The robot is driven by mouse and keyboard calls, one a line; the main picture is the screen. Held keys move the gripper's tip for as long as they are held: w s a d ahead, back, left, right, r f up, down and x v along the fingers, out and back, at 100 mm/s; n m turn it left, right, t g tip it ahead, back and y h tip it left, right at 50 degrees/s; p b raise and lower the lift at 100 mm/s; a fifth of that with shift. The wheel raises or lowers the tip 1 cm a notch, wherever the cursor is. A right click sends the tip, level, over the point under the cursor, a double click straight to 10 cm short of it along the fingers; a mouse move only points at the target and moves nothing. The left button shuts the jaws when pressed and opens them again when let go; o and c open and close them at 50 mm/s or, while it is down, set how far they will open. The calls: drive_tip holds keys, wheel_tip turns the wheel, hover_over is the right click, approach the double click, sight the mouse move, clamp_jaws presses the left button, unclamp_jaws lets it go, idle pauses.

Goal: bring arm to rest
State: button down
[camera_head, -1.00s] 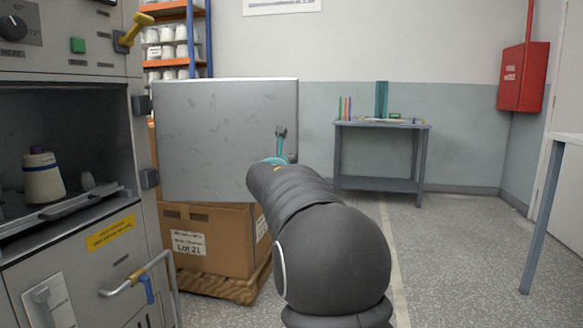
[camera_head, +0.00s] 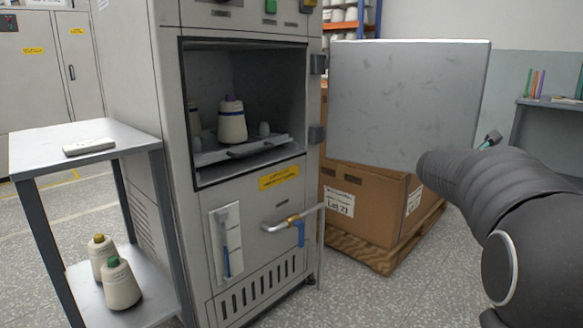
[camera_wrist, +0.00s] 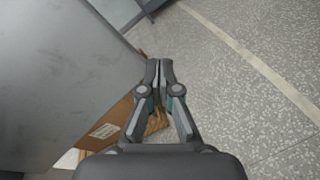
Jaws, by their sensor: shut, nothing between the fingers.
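My gripper (camera_wrist: 159,72) is shut and empty in the wrist view, with its fingertips together over the floor beside a cardboard box. In the head view its tip (camera_head: 493,137) shows small past the end of my dark arm, in front of the right edge of the open grey cabinet door (camera_head: 405,100). The arm reaches forward from the lower right of the picture. Most of the gripper is hidden behind the arm in the head view.
The open cabinet (camera_head: 191,130) holds a tray (camera_head: 215,153) with white bobbins. A cardboard box (camera_head: 370,205) stands on a wooden pallet (camera_head: 362,250) below the door. A side table (camera_head: 130,135) with two bobbins on its lower shelf stands left. A far table (camera_head: 545,102) stands right.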

drive_tip(key=s+a+f+m+g+y+p, duration=0.1)
drive_tip(key=s+a+f+m+g+y, duration=0.2)
drive_tip(key=s+a+f+m, duration=0.5)
drive_tip(key=s+a+f+m+g+y+p, duration=0.1)
drive_tip(key=s+a+f+m+g+y, duration=0.15)
drive_tip(key=s+f+m, duration=0.55)
drive_tip(key=s+a+r+m+t+y+p, duration=0.1)
drive_tip(key=s+a+r+y+p, duration=0.1)
drive_tip(key=s+a, duration=0.8)
drive_tip(key=s+a+r+m+t+y+p, duration=0.1)
drive_tip(key=s+a+r+m+y+p, duration=0.1)
drive_tip(key=s+a+y, duration=0.3)
drive_tip(key=s+a+p, duration=0.1)
drive_tip(key=s+a, duration=0.3)
drive_tip(key=a, duration=0.1)
drive_tip(key=shift+s, duration=0.4)
